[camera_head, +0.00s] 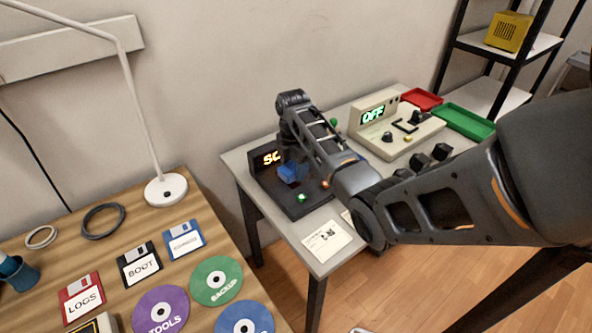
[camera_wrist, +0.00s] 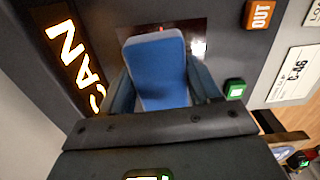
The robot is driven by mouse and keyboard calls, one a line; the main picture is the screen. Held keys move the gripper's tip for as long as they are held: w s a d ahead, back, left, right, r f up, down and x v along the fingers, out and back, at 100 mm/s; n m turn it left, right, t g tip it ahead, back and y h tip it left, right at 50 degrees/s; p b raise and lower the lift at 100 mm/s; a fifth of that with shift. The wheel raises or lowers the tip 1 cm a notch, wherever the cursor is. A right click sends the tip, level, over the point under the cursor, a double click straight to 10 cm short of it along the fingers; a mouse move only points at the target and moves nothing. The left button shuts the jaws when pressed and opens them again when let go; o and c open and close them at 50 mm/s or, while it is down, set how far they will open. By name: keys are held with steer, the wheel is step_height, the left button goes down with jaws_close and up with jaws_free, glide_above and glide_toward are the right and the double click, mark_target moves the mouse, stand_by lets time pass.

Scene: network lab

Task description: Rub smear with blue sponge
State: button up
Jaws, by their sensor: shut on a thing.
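The blue sponge (camera_wrist: 158,70) has a paler edge and is held between the fingers of my gripper (camera_wrist: 163,88), which is shut on it. In the head view the sponge (camera_head: 288,173) shows low over the dark scanner unit (camera_head: 305,208), beneath my wrist. In the wrist view the sponge's far end lies over a dark reddish window (camera_wrist: 186,30) in the unit's top. I cannot tell whether it touches the window. The sponge hides part of the window.
The scanner has a lit display (camera_head: 266,158), a green button (camera_head: 302,198) and an orange OUT button (camera_wrist: 260,14). A beige unit reading OFF (camera_head: 373,116) and red (camera_head: 422,99) and green (camera_head: 464,122) trays stand behind right. A wooden table (camera_head: 60,250) with disks is at left.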

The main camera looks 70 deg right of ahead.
mark_target(303, 183)
steer(key=shift+w+d+b, duration=0.35)
steer(key=shift+w+d, duration=0.05)
steer(key=shift+w, duration=0.2)
steer(key=shift+w+d+b, duration=0.35)
steer(key=shift+w, duration=0.25)
steer(key=shift+w+d+r, duration=0.1)
steer(key=shift+w+r, duration=0.1)
steer(key=shift+r+p, duration=0.35)
steer(key=shift+p, duration=0.1)
steer(key=shift+s+a+r+p, duration=0.1)
steer(key=shift+s+a+p, duration=0.3)
steer(key=shift+p, duration=0.7)
steer(key=shift+s+a+f, duration=0.2)
steer(key=shift+s+a, duration=0.15)
steer(key=shift+s, duration=0.35)
steer(key=shift+s+a+f, duration=0.15)
steer(key=shift+s+a, duration=0.15)
steer(key=shift+s, duration=0.4)
steer(key=shift+s+a+f, duration=0.1)
steer(key=shift+s+a, duration=0.4)
steer(key=shift+s, duration=0.3)
steer(key=shift+s+a+f, duration=0.1)
steer(key=shift+s+a, duration=0.4)
steer(key=shift+s, duration=0.3)
steer(key=shift+r, duration=3.05)
